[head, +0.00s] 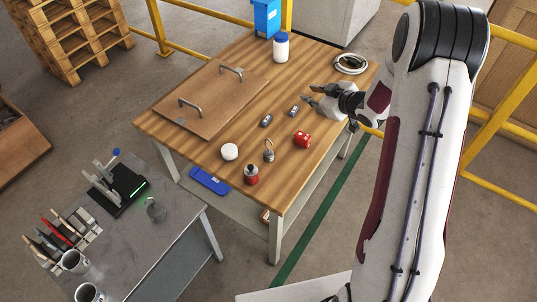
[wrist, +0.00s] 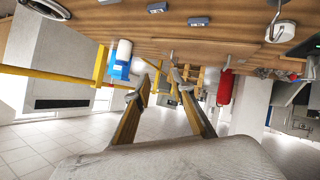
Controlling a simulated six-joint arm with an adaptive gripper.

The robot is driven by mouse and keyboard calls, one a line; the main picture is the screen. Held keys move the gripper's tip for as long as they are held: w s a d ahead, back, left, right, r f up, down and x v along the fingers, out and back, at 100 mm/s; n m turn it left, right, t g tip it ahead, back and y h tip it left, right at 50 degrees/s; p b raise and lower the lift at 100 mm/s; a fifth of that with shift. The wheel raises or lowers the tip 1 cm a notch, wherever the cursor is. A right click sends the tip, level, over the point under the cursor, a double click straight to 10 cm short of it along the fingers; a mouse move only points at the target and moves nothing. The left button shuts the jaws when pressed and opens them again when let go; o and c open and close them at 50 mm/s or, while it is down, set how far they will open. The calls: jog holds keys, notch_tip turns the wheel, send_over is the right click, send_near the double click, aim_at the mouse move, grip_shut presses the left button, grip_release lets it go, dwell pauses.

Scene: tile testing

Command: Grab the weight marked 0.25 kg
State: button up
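No 0.25 kg marking is readable in either view. A small grey metal piece with a ring on top (head: 269,152) stands on the wooden table, between a white round piece (head: 229,151) and a red block (head: 302,139). A dark grey piece with a handle or hook (head: 156,208) stands on the grey side table. My gripper (head: 312,96) is over the right part of the wooden table, apart from these pieces. Its fingers (wrist: 158,82) are spread and empty in the wrist view, where the table appears along the top. A pale piece with a hook (wrist: 282,31) shows there at upper right.
Two small grey-blue blocks (head: 266,120) lie near my gripper. A brown board with handles (head: 205,98) covers the table's left part. A white bottle with a blue cap (head: 281,46) and a cable coil (head: 350,64) stand farther back. A red-and-grey bottle (head: 251,175) is near the front.

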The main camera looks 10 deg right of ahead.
aim_at(288, 168)
jog(key=s+a+f+y, duration=0.1)
jog(key=f, duration=0.2)
jog(key=s+a+f+n+y, duration=0.1)
jog(key=f+y, duration=0.1)
jog(key=f, duration=0.2)
jog(key=s+a+f+y, duration=0.1)
jog(key=f+y, duration=0.1)
jog(key=f, duration=0.2)
jog(key=shift+s+a+f, duration=0.1)
jog(key=shift+s+a, duration=0.25)
jog(key=shift+s, duration=0.05)
jog(key=s+a+f+y, duration=0.1)
jog(key=s+f, duration=0.1)
jog(key=s+a+f+y, duration=0.1)
jog(key=s+f+y, duration=0.1)
jog(key=s, duration=0.1)
jog(key=s+a+f+y, duration=0.1)
jog(key=s+f, duration=0.1)
jog(key=s, duration=0.1)
jog(key=shift+s+a+y, duration=0.2)
jog(key=shift+a+y, duration=0.05)
jog(key=shift+y, duration=0.05)
jog(key=shift+s+a+f+y, duration=0.15)
jog(key=shift+s+y, duration=0.15)
jog(key=shift+s, duration=0.15)
jog(key=shift+x, duration=1.3)
jog(key=shift+w, duration=0.1)
